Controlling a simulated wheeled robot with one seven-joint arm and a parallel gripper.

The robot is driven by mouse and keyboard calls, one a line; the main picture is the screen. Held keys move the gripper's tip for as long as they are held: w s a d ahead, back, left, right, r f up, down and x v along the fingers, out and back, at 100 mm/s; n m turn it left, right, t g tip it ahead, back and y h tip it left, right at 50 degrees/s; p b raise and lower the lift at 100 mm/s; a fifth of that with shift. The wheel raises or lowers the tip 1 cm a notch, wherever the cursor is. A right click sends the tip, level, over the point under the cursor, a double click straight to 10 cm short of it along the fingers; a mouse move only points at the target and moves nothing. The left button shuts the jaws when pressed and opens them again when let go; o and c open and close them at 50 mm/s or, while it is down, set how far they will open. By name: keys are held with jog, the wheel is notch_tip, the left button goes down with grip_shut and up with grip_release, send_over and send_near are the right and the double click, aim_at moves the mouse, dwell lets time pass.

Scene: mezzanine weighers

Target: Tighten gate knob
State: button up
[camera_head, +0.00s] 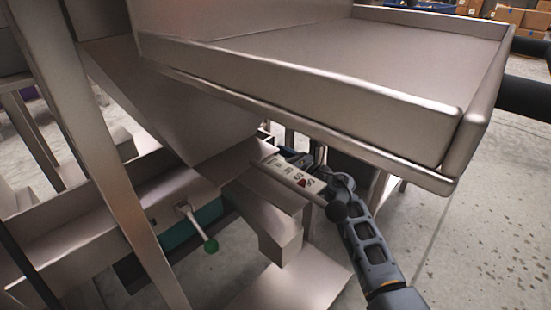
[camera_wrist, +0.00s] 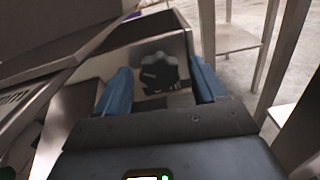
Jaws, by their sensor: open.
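A black lobed knob (camera_wrist: 158,72) sits inside a metal trough or frame in the wrist view. I take it to be the gate knob. My gripper (camera_wrist: 160,65) is open, with one blue finger to the left of the knob and one to the right. Gaps show between the knob and both fingers, and I cannot tell how far ahead of the fingertips it lies. In the head view my gripper (camera_head: 304,158) is partly hidden beside the weigher body, under the large tray, and the knob cannot be made out there.
A large metal tray (camera_head: 340,60) overhangs my arm. A panel with a red warning mark (camera_head: 302,182) lies close beside my wrist. Metal legs (camera_wrist: 285,60) stand at right in the wrist view. Open floor (camera_head: 470,220) lies right.

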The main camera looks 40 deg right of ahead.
jog(key=c, duration=1.1)
jog(key=shift+o, duration=0.2)
jog(key=shift+m+p, duration=0.3)
jog(key=shift+p, duration=0.05)
jog(key=shift+m+p, duration=8)
jog(key=shift+m, duration=3.7)
